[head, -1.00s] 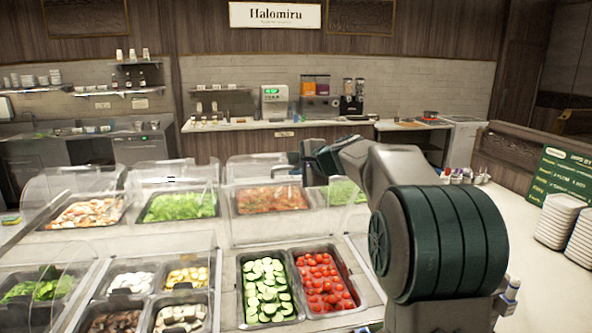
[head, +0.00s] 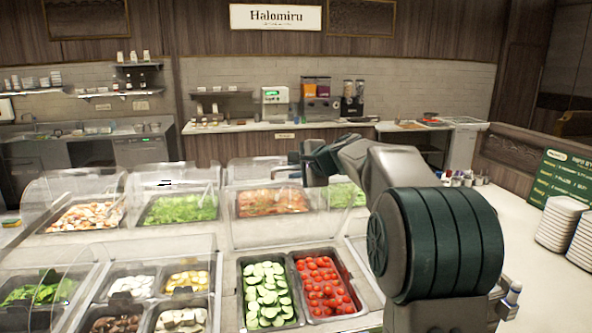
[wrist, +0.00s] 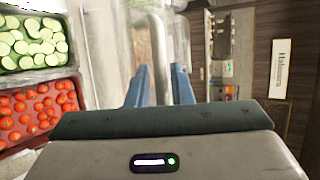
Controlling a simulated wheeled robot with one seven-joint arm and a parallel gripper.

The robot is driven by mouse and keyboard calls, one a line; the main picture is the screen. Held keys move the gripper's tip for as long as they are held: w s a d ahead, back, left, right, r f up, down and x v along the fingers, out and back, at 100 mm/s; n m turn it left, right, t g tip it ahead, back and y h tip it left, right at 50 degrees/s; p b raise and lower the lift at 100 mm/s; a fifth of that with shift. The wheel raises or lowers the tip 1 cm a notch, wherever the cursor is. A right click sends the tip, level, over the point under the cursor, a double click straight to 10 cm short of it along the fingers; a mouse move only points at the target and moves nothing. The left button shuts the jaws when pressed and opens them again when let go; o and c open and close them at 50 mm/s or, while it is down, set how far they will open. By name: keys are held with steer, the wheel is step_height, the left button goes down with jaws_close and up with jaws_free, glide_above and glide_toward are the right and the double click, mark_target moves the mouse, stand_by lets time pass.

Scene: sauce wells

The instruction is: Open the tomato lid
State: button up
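The red tomatoes (head: 324,284) lie in a dark tray beside the sliced cucumbers (head: 266,292), and both show at the left of the wrist view. A clear lid panel (head: 272,233) stands raised behind these two trays, and the tomatoes look uncovered. My gripper (head: 296,158) is beyond and above that panel in the head view. In the wrist view my gripper (wrist: 160,85) has its two blue fingers apart. A pale upright bar (wrist: 157,35), apparently a lid handle, shows between them. I cannot tell if the fingers touch it.
Other clear covers (head: 75,195) stand over the wells to the left and behind. Stacked plates (head: 560,222) and a green sign (head: 566,180) are on the right counter. The counter (head: 535,270) in front of the plates is clear.

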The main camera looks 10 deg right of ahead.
steer(key=b+v, duration=0.4)
steer(key=v, duration=0.9)
steer(key=shift+s+d, duration=0.25)
steer(key=shift+s, duration=0.05)
steer(key=shift+r, duration=0.1)
steer(key=s+a+f+n+g+h+b, duration=0.1)
steer(key=s+f+n, duration=0.6)
steer(key=s+f, duration=0.8)
steer(key=s+a+f+n+g+h+b, duration=0.1)
steer(key=s+a+f+n+g+h, duration=0.3)
steer(key=s+f, duration=1)
steer(key=s+a+n+g, duration=0.1)
steer(key=s+n+g, duration=0.1)
steer(key=n+g, duration=0.1)
steer(key=shift+f+n, duration=0.35)
steer(key=shift+n, duration=0.25)
